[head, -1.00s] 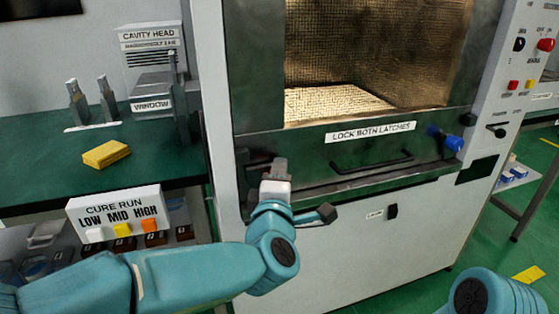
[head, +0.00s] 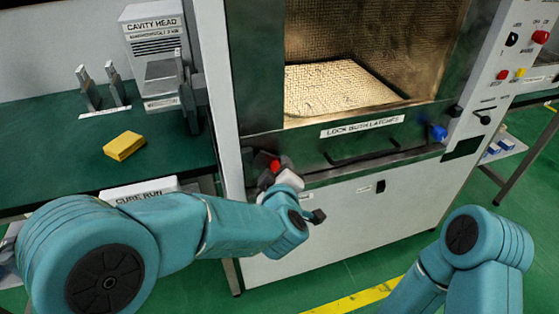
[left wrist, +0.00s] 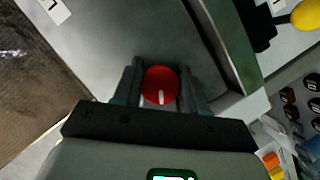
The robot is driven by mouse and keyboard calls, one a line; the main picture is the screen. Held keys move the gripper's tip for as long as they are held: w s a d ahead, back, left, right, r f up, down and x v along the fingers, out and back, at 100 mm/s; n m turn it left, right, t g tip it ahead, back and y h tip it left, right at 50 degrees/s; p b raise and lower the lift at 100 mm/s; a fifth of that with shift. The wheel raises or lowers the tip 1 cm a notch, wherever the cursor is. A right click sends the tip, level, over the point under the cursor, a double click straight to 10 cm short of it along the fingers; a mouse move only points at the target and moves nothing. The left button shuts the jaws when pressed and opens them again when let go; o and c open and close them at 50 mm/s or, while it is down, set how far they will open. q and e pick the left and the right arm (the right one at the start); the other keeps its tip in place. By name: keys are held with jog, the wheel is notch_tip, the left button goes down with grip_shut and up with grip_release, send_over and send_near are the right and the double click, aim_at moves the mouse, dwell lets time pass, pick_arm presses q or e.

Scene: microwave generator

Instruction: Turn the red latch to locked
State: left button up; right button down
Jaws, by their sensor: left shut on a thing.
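The red latch (head: 275,165) is at the left end of the oven's front ledge, below the open cavity. In the left wrist view it is a round red knob (left wrist: 160,86) with a white mark pointing toward the bottom of the picture. My left gripper (left wrist: 159,88) has one finger on each side of the knob and is shut on it. It also shows in the head view (head: 272,172), partly covering the latch. The blue latch (head: 437,132) is at the ledge's right end. My right arm is at lower right; its gripper is out of view.
A label (head: 362,126) reads "LOCK BOTH LATCHES", above a dark handle (head: 365,150). A green bench (head: 60,165) at left holds a yellow block (head: 124,146) and a "CAVITY HEAD" box (head: 152,30). The floor in front is clear.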

pick_arm(q)
jog(key=shift+a+r, duration=0.1)
jog(key=shift+a, duration=0.05)
dwell(0.4)
jog(key=o, duration=1)
jog(key=shift+w, duration=0.1)
jog(key=shift+o, duration=0.2)
jog(key=shift+s+r, duration=0.1)
jog(key=shift+s, duration=0.4)
jog(key=p+v, duration=0.1)
jog(key=v, duration=1.4)
jog(key=shift+s+d+r, duration=0.15)
jog(key=shift+d, duration=0.05)
